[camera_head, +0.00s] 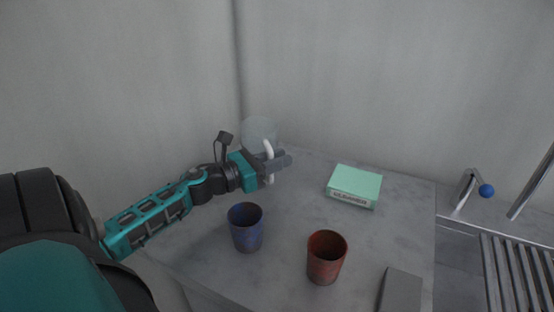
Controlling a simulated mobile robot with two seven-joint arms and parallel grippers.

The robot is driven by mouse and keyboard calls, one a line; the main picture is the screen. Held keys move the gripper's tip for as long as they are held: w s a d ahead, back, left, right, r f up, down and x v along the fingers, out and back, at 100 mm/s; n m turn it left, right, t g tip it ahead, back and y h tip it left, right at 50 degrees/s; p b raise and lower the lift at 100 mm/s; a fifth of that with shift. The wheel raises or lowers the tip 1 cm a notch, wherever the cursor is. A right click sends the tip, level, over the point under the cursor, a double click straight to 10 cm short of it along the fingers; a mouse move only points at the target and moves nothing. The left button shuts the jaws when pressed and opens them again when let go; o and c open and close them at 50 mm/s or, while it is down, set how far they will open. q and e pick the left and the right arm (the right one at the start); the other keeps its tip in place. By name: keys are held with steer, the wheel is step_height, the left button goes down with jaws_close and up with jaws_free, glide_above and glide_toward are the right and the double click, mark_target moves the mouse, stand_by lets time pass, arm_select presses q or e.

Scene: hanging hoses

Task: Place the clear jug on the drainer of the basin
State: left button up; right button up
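The clear jug (259,131) is at the back left of the counter, near the wall corner. It is faint and see-through, with a white handle (269,150) facing me. My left gripper (280,160) is at the handle, its fingers pointing right and overlapping it. I cannot tell whether the fingers are closed on the handle. The arm hides the jug's lower part, so I cannot tell whether it touches the counter. The drainer (520,275), with metal slats, is at the far right, beside the basin (458,262). My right gripper is not in view.
A blue cup (246,228) and a reddish-brown cup (325,258) stand at the front of the counter (290,220). A mint-green box (355,186) lies behind them. A grey block (400,291) is at the front right. A tap with a blue knob (486,191) rises behind the basin.

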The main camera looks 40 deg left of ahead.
arm_select(q)
steer(key=o, duration=0.4)
steer(key=shift+r, duration=0.2)
steer(key=b+v, duration=0.1)
steer(key=v, duration=1.1)
